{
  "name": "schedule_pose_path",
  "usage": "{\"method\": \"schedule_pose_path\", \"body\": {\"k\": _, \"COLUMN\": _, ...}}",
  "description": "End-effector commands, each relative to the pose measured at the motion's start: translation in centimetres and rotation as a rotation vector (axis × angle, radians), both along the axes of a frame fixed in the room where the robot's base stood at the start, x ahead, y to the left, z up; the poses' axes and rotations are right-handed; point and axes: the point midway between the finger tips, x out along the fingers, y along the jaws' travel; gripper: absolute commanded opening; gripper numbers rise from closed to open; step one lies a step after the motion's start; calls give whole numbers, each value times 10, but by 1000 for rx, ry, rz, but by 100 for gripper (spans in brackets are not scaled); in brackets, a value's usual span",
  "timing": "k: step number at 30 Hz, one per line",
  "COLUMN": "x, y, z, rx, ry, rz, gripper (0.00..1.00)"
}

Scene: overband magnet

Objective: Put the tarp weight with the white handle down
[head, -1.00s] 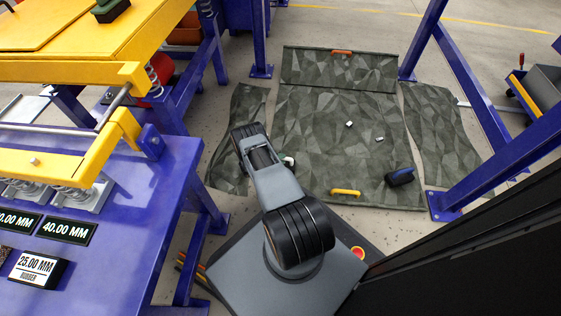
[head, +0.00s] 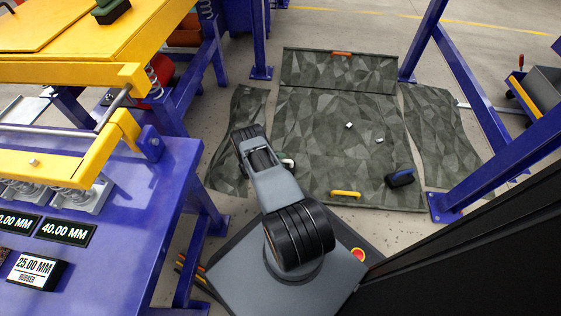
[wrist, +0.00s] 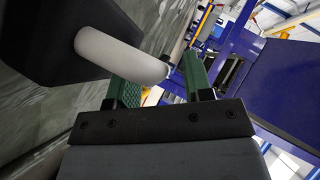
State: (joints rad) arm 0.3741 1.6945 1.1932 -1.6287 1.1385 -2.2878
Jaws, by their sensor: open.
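The white handle (wrist: 120,55) and dark body (wrist: 45,35) of the tarp weight fill the upper left of the wrist view. In the head view only a bit of the white handle (head: 288,163) shows beside my arm; my arm hides the rest. My gripper (wrist: 158,88) has green-padded fingers standing apart. The handle reaches across the left finger, its end near the gap between the fingers. I cannot tell whether they touch. The weight appears to be against the camouflage tarp (head: 320,130).
Weights with an orange handle (head: 341,53), a yellow handle (head: 346,193) and a blue handle (head: 399,176) are on the tarp. Two small white objects (head: 349,125) lie mid-tarp. Blue posts (head: 470,90) stand right; a blue and yellow frame (head: 150,170) stands left.

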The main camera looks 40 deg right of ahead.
Motion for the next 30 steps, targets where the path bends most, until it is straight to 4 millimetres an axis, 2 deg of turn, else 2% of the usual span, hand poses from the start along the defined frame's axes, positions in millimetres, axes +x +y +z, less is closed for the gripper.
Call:
{"method": "schedule_pose_path", "body": {"k": 12, "x": 12, "y": 53, "z": 25, "rx": 0, "ry": 0, "rz": 3, "gripper": 46}}
{"method": "schedule_pose_path", "body": {"k": 19, "x": 15, "y": 66, "z": 31, "rx": 0, "ry": -6, "rz": -2, "gripper": 46}}
{"method": "schedule_pose_path", "body": {"k": 21, "x": 19, "y": 68, "z": 38, "rx": -1, "ry": -33, "rz": -19, "gripper": 46}}
{"method": "schedule_pose_path", "body": {"k": 23, "x": 25, "y": 69, "z": 50, "rx": -2, "ry": -85, "rz": -52, "gripper": 46}}
{"method": "schedule_pose_path", "body": {"k": 26, "x": 39, "y": 73, "z": 84, "rx": -2, "ry": -230, "rz": -149, "gripper": 46}}
{"method": "schedule_pose_path", "body": {"k": 30, "x": 57, "y": 88, "z": 153, "rx": -3, "ry": -526, "rz": -360, "gripper": 46}}
